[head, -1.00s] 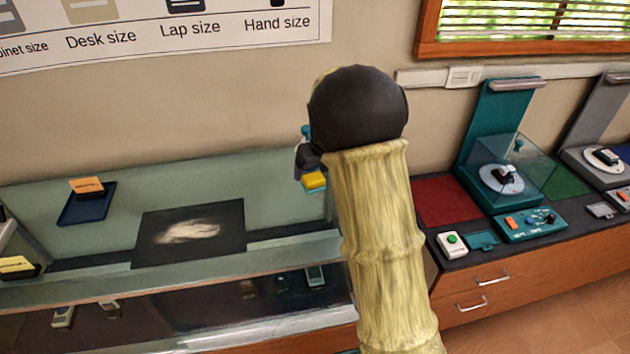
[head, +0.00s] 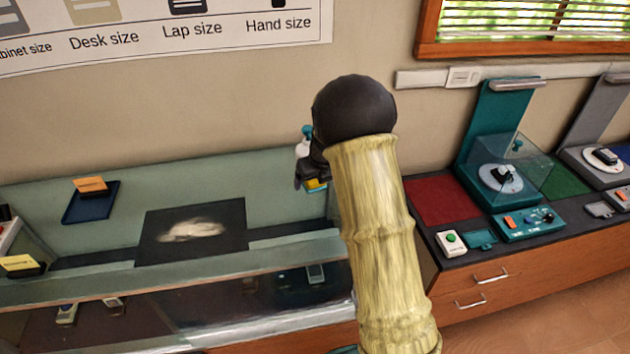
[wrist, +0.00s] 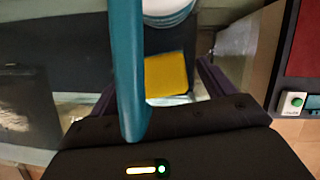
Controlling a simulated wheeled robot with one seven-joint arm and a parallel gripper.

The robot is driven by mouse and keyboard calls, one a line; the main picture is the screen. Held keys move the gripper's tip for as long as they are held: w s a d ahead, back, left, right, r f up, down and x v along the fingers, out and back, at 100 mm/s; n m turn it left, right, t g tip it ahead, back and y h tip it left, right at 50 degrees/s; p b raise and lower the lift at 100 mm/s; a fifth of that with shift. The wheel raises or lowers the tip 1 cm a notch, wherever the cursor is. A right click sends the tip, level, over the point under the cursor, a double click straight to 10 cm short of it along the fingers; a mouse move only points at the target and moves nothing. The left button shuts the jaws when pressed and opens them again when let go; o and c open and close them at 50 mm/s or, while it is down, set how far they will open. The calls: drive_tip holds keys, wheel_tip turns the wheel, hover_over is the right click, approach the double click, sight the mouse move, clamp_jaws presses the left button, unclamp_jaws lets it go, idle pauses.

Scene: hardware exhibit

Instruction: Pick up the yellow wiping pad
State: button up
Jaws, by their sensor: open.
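The yellow wiping pad (wrist: 167,75) lies between the two dark fingers of my gripper (wrist: 160,88) in the wrist view. The fingers are open, with a gap to the right of the pad; the left finger is partly hidden by a teal bar (wrist: 128,60). In the head view only a small part of the yellow pad (head: 315,185) shows below my gripper (head: 311,178), near the right end of the glass case. Whether the fingers touch the pad cannot be seen.
A white bottle with a teal top (head: 303,145) stands just behind the gripper; its round white part (wrist: 168,10) is close beyond the pad. A dark mat (head: 190,232) and a blue tray (head: 90,203) lie to the left. A red panel (head: 440,200) is at right.

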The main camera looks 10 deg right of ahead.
drive_tip(key=shift+w+d, duration=0.15)
drive_tip(key=shift+w, duration=0.1)
drive_tip(key=c, duration=0.5)
drive_tip(key=shift+d, duration=0.15)
drive_tip(key=c, duration=0.6)
drive_tip(key=shift+s+a, duration=0.2)
drive_tip(key=shift+a, duration=0.3)
drive_tip(key=shift+c, duration=0.2)
drive_tip(key=shift+d+r+b, duration=0.15)
drive_tip(key=shift+r+b, duration=0.05)
drive_tip(key=shift+r, duration=0.55)
drive_tip(key=shift+d+r+b, duration=0.1)
drive_tip(key=shift+r+b, duration=0.1)
drive_tip(key=shift+r, duration=0.5)
drive_tip(key=shift+s+r, duration=0.15)
drive_tip(key=shift+r, duration=0.2)
drive_tip(key=s+d+b, duration=0.1)
drive_tip(key=s, duration=0.4)
drive_tip(key=s+d+b, duration=0.1)
drive_tip(key=s+b, duration=0.1)
drive_tip(key=s, duration=0.4)
drive_tip(key=s+d+b, duration=0.1)
drive_tip(key=s, duration=0.5)
drive_tip(key=shift+d+b, duration=0.1)
drive_tip(key=shift+b, duration=0.25)
drive_tip(key=shift+s+d, duration=0.2)
drive_tip(key=shift+s, duration=0.05)
